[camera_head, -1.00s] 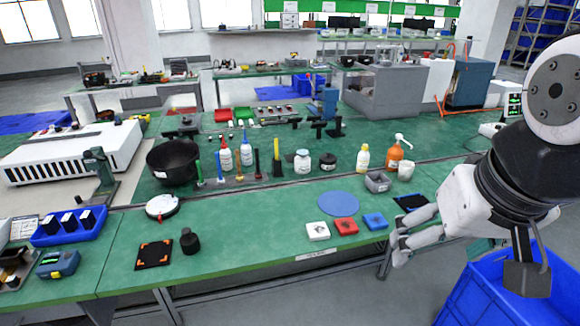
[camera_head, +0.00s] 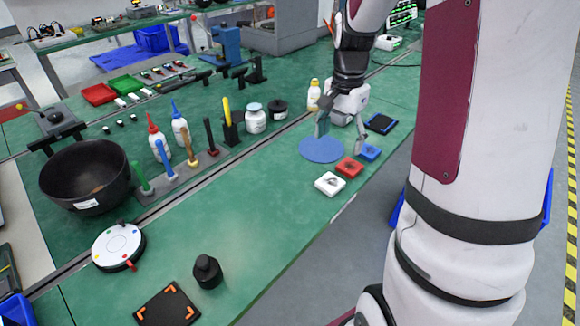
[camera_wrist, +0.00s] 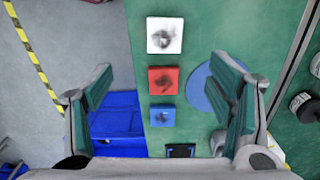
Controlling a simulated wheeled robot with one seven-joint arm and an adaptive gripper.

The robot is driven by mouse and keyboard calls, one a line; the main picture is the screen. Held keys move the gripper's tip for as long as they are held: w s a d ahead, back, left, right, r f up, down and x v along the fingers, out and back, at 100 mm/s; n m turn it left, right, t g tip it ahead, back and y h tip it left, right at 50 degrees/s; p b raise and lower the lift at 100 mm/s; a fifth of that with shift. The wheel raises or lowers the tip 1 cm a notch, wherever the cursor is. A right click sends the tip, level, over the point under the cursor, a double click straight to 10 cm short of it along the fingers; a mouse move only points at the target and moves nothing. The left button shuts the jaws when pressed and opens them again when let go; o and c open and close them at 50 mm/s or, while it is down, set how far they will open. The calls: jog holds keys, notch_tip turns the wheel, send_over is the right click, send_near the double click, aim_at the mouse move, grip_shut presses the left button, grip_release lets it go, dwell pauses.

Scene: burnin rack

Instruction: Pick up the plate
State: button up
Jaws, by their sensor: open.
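A flat blue round plate (camera_head: 319,150) lies on the green bench, near its front edge. It also shows in the wrist view (camera_wrist: 197,88), partly hidden behind one finger. My gripper (camera_head: 341,136) is open and empty, above the bench beside the plate. In the wrist view my gripper (camera_wrist: 163,85) has its fingers wide apart. One finger overlaps the plate, and the other is over the floor and a blue crate. Whether a finger touches the plate cannot be told.
White (camera_head: 330,184), red (camera_head: 350,167) and blue (camera_head: 369,152) square blocks lie in a row close by the plate. A dark tray (camera_head: 381,123) lies beyond. Bottles and a black bowl (camera_head: 86,177) stand behind.

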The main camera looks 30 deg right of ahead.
send_over(331, 182)
notch_tip(331, 182, down, 10)
jog(key=shift+s+r+b, duration=0.15)
jog(key=shift+r+b, duration=0.1)
jog(key=shift+b, duration=0.05)
notch_tip(331, 182, down, 5)
jog(key=shift+r, duration=0.1)
jog(key=c, duration=1.2)
